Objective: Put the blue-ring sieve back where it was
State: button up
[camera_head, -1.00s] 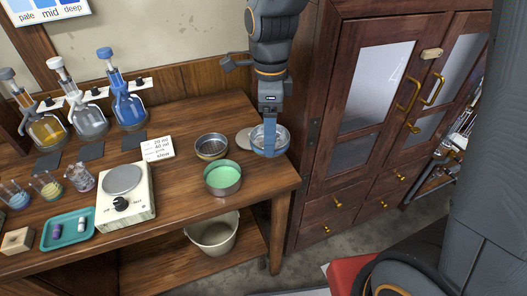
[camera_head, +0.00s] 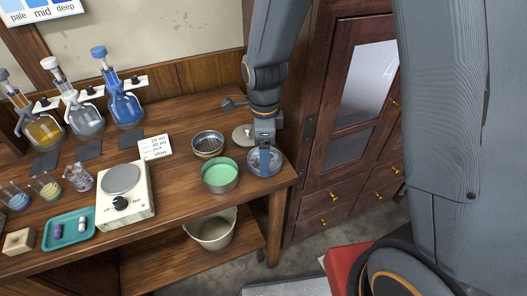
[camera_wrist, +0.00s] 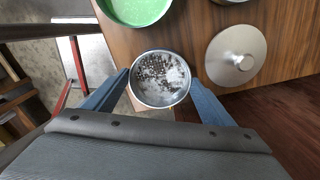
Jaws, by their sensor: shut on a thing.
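My gripper (camera_head: 264,146) is shut on a round metal sieve (camera_head: 266,162) with a bluish rim, near the table's right front corner. In the wrist view the sieve (camera_wrist: 160,78) sits between the two blue fingers, with dark and whitish bits inside. I cannot tell whether its base touches the table. A second sieve (camera_head: 208,144) with a yellowish band stands to the left. A pan with green content (camera_head: 220,176) is just left of the held sieve. A flat metal lid with a knob (camera_wrist: 236,55) lies behind the held sieve, partly hidden by my arm in the head view.
A white hotplate (camera_head: 124,196), a teal tray (camera_head: 68,231) and a note card (camera_head: 155,147) are to the left. Flasks (camera_head: 124,110) stand at the back. A dark wooden cabinet (camera_head: 335,170) is close on the right. A bucket (camera_head: 212,229) is on the lower shelf.

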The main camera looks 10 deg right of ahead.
jog(key=o, duration=1.1)
jog(key=shift+f, duration=0.1)
notch_tip(320, 180, up, 12)
jog(key=b, duration=0.2)
jog(key=s+d+f+n, duration=0.2)
jog(key=d+n, duration=0.4)
jog(key=n, duration=0.3)
jog(key=s+d+f+n+t, duration=0.1)
jog(key=s+d+f+n, duration=0.2)
jog(key=n, duration=0.7)
jog(key=shift+s+d, duration=1.3)
jog(key=shift+d, duration=0.45)
